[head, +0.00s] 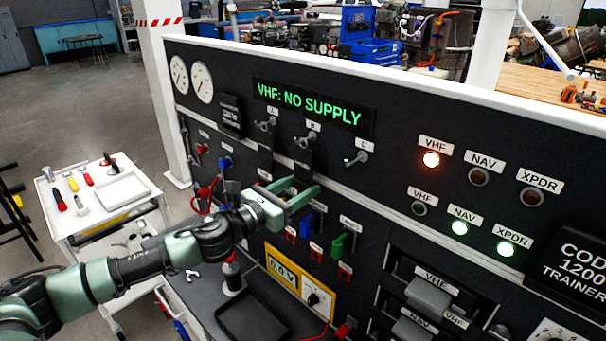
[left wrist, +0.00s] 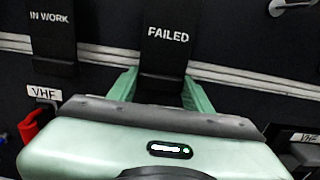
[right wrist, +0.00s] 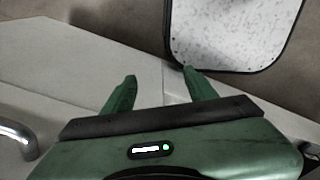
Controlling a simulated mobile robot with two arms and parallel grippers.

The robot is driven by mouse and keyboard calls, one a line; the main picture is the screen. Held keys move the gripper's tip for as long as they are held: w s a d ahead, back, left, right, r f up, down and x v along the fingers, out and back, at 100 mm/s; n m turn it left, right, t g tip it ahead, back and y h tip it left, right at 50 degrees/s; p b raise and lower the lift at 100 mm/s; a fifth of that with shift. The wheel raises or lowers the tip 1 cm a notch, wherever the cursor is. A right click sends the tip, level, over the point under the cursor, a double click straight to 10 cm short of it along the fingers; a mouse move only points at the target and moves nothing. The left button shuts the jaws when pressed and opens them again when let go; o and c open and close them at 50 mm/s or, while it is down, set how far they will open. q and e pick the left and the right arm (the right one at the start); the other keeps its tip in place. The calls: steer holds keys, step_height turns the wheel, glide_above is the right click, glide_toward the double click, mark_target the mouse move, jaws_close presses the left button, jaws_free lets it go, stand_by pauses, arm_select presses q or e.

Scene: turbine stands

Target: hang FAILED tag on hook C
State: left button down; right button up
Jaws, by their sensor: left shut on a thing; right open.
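The black FAILED tag (left wrist: 168,40) sits between the fingers of my left gripper (left wrist: 160,88), which is shut on its lower part. In the head view the tag (head: 303,163) hangs upright just below hook B (head: 308,141), with my left gripper (head: 302,187) at its lower end. I cannot tell whether it still rests on that hook. Hook C (head: 357,158) is bare, to the right; a hook also shows at the upper right of the left wrist view (left wrist: 290,5). My right gripper (right wrist: 160,85) is open and empty, seen only in its wrist view.
The IN WORK tag (left wrist: 50,35) hangs left of the FAILED tag, below hook A (head: 266,124). Switches, including a green one (head: 340,244), lie below the hooks. A white tool cart (head: 75,220) stands at the left. The panel around hook C is clear.

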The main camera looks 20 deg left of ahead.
arm_select(q)
steer(key=shift+s+a+f, duration=0.1)
steer(key=shift+s, duration=0.1)
steer(key=shift+s+a, duration=0.1)
steer(key=shift+s, duration=0.25)
steer(key=shift+b, duration=0.4)
steer(key=shift+s+a+f, duration=0.1)
steer(key=shift+s+a, duration=0.05)
steer(key=shift+s, duration=0.1)
steer(key=shift+s+a+b, duration=0.2)
steer(key=shift+s+b, duration=0.3)
steer(key=shift+b, duration=0.1)
steer(key=shift+s+a+r, duration=0.1)
steer(key=shift+s+r, duration=0.1)
steer(key=shift+s, duration=0.3)
steer(key=shift+b, duration=0.35)
